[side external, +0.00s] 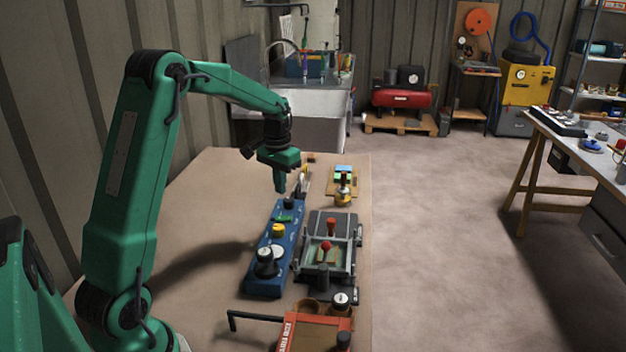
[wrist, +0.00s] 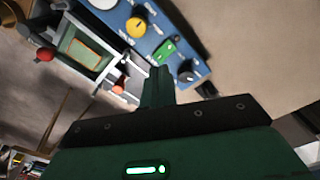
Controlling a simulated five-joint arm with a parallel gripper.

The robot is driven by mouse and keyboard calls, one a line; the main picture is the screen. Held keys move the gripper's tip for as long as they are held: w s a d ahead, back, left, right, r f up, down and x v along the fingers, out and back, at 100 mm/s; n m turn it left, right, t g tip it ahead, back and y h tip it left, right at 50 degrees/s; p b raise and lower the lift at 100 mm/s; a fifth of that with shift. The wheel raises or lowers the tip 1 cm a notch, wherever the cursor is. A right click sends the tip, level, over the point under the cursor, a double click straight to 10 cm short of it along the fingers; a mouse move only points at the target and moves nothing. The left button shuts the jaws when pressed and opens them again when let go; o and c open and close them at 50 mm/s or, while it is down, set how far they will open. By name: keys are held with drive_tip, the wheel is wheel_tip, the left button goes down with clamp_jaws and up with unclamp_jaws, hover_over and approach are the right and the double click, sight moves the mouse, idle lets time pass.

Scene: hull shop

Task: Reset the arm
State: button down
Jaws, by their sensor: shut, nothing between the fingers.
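My gripper (side external: 280,184) is green and hangs from my raised arm over the far end of the blue panel (side external: 266,284) in the side external view. Its fingers are together and nothing shows between them. In the wrist view, my gripper (wrist: 158,75) points toward the blue panel (wrist: 181,50), beside its green part and a black knob. I cannot tell the exact gap between the fingertips and the panel, but the fingers look above it.
A grey frame fixture (side external: 345,268) with red knobs stands right of the panel. A red box (side external: 318,333) with a black bent rod is at the table's near edge. A small yellow-based item (side external: 343,200) stands at the back right. The left tabletop (side external: 205,215) is clear.

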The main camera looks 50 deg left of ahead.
drive_tip(key=s+d+r+m+t, duration=0.1)
drive_tip(key=s+d+r, duration=0.35)
drive_tip(key=d, duration=0.25)
drive_tip(key=s+d+r+t, duration=0.1)
drive_tip(key=s+d+r, duration=0.2)
drive_tip(key=d+r, duration=0.3)
drive_tip(key=s+d+m+t, duration=0.1)
drive_tip(key=s+d+t, duration=0.2)
drive_tip(key=s+d, duration=0.6)
drive_tip(key=shift+s+d+f+m, duration=0.15)
drive_tip(key=shift+s+m, duration=0.25)
drive_tip(key=shift+s, duration=1.95)
